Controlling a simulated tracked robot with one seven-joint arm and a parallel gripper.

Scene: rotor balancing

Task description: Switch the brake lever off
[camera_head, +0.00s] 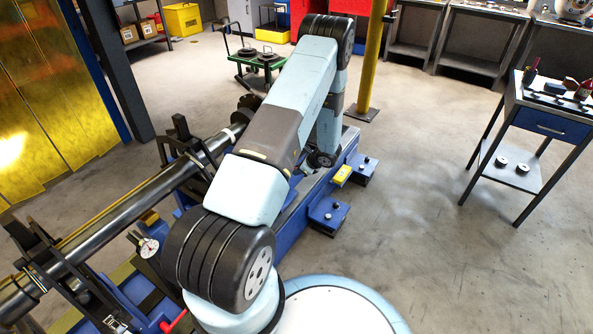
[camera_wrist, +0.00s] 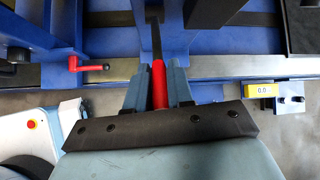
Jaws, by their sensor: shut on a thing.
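In the wrist view, my gripper (camera_wrist: 158,72) has its two blue-grey fingers closed around a red handle of the brake lever (camera_wrist: 159,84). A dark shaft extends from the red grip toward the top of the view, over the blue machine frame. The lower end of the grip is hidden by my gripper body. In the head view, my arm hides the gripper and this lever.
A red crank handle (camera_wrist: 88,65) sits to the left on the machine rail. A yellow display box (camera_wrist: 262,88) is to the right. In the head view, a long rotor shaft (camera_head: 130,208) lies on the blue machine, with a tool table (camera_head: 545,122) at right.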

